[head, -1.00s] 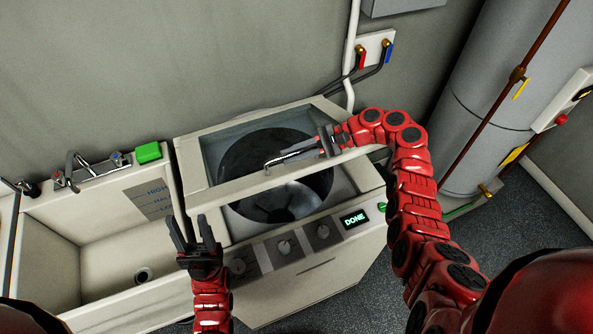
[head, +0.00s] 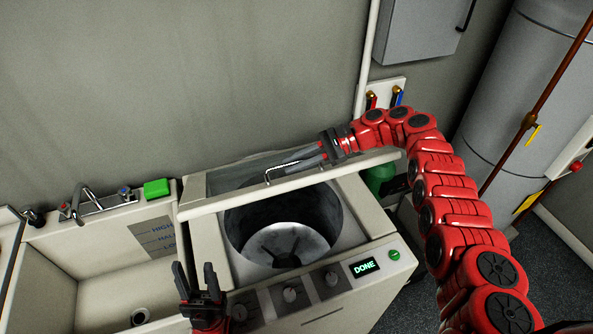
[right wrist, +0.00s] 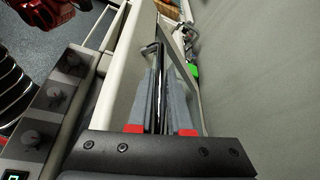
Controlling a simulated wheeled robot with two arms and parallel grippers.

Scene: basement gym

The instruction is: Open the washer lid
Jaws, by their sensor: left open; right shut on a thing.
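The washer (head: 208,249) stands against the wall with its drum (head: 283,230) exposed under the partly raised lid (head: 226,202). The lid is a pale frame with a clear pane, tilted up toward the wall. A metal bar handle (head: 284,173) is on the lid. My right gripper (head: 296,163) is at the handle, its fingers shut around it; in the right wrist view the handle (right wrist: 158,85) lies between the grey fingers (right wrist: 160,100). My left gripper (head: 194,276) is open and empty, in front of the washer's left front corner, fingers pointing up.
A utility sink (head: 85,258) with a tap and a green block (head: 157,188) on its rim adjoins the washer on the left. The control panel (head: 290,293) reads DONE. A grey tank (head: 525,100) and pipes stand at right. A wall cabinet (head: 420,28) hangs above.

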